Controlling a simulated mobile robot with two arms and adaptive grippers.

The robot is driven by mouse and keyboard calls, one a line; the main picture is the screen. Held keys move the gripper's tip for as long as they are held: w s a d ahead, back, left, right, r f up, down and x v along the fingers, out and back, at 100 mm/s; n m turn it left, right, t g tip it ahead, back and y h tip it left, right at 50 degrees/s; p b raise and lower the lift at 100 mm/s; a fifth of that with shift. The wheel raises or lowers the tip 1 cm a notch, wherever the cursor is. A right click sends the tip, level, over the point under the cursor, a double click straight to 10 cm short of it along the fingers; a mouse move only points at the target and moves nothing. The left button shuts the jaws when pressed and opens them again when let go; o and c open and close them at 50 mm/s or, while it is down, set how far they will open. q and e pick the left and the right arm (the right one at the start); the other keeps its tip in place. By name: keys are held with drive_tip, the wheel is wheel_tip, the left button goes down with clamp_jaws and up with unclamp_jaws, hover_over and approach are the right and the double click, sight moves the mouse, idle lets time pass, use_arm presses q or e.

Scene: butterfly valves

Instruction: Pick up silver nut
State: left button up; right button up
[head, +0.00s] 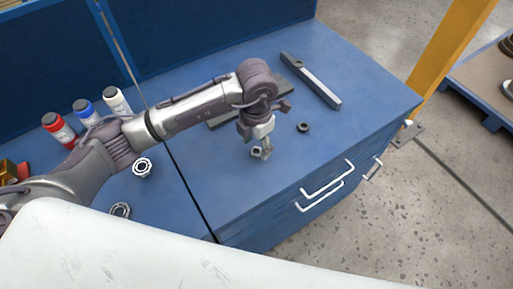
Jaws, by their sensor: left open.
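The silver nut (256,152) lies on the blue workbench top (330,130), a small ring partly covered by my gripper. My left gripper (262,153) points down right at the nut, its fingers open. From this view I cannot tell whether the fingers touch the nut. A second, darker nut (303,127) lies a short way to the right of the gripper. My right gripper is out of the frame.
A long grey bar (311,82) lies farther back. A dark flat object (222,120) is partly hidden behind my arm. Ring-shaped parts (142,167) (120,210) lie nearer. The bench's right side is clear.

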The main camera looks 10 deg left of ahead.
use_arm(q)
drive_tip(key=shift+f, duration=1)
clamp_jaws()
drive_tip(key=shift+r, duration=0.1)
wheel_tip(320, 180, up, 4)
drive_tip(key=shift+w+b, duration=0.1)
drive_tip(key=shift+b, duration=0.8)
drive_tip(key=w+d+r+b, duration=0.1)
drive_tip(key=d+r+b, duration=0.2)
drive_tip(key=d+r, duration=0.4)
drive_tip(key=d, duration=0.4)
drive_tip(key=shift+w+d, duration=0.25)
drive_tip(key=shift+d, duration=0.05)
